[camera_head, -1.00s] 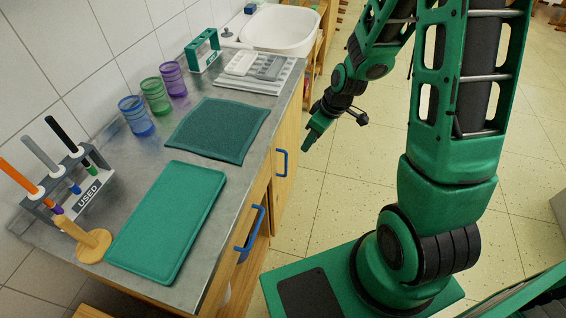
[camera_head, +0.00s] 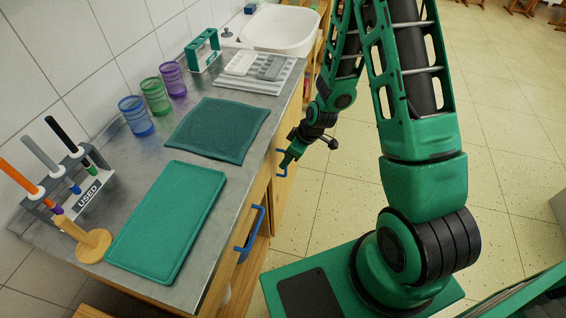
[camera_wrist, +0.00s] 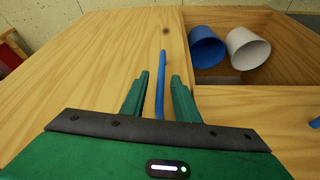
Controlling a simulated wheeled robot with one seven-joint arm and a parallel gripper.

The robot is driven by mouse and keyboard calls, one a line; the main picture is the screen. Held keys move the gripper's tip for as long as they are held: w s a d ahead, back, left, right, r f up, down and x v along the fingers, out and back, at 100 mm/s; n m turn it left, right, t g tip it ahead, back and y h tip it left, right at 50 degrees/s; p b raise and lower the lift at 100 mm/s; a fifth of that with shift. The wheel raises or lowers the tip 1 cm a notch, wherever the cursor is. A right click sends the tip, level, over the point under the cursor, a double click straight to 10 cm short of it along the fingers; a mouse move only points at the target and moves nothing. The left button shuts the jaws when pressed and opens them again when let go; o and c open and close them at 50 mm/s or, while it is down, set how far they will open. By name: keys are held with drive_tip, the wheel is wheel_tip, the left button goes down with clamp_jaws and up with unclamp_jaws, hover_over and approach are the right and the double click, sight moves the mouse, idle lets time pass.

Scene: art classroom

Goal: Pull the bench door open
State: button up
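The bench door (camera_wrist: 110,62) is a pale wooden panel with a blue bar handle (camera_wrist: 161,80). In the wrist view the handle runs between the two green fingers of my gripper (camera_wrist: 160,88), with a gap visible on each side. My gripper is open. In the head view my gripper (camera_head: 289,158) is at the door's blue handle (camera_head: 282,168) on the bench front and covers part of it. The door (camera_head: 286,190) looks closed, flush with the bench front.
A second blue handle (camera_head: 250,236) is on the bench front, nearer. An open compartment beside the door holds a blue cup (camera_wrist: 207,48) and a white cup (camera_wrist: 246,48). The bench top (camera_head: 150,160) carries a green tray (camera_head: 168,222), a mat and several cups.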

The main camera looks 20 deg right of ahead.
drive_tip(key=shift+x, duration=1.25)
clamp_jaws()
drive_tip(key=shift+a, duration=0.15)
